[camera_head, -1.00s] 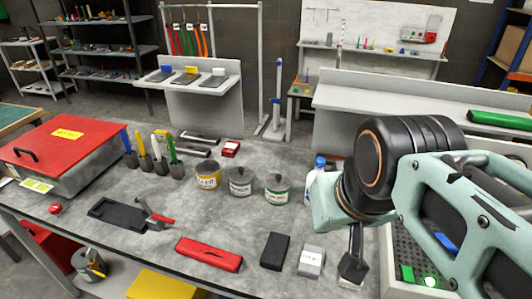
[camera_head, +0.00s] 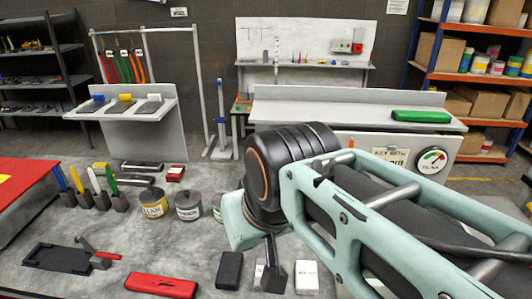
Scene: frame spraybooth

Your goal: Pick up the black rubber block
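The black rubber block (camera_head: 229,270) lies on the grey workbench (camera_head: 200,240) near the bottom centre of the view, a small upright-looking dark slab with nothing on it. My gripper (camera_head: 274,278) points down just to its right. The gripper appears apart from the block, with its dark end in front of a pale labelled block (camera_head: 260,272). Its fingers are seen edge-on, so I cannot tell whether they are open or shut. I see nothing clearly held in them.
Another pale labelled block (camera_head: 306,277) lies right of the gripper, and a red case (camera_head: 161,285) lies left of the black block. A black tray (camera_head: 60,258) with a hammer-like tool is farther left. Labelled pots (camera_head: 188,206) stand behind.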

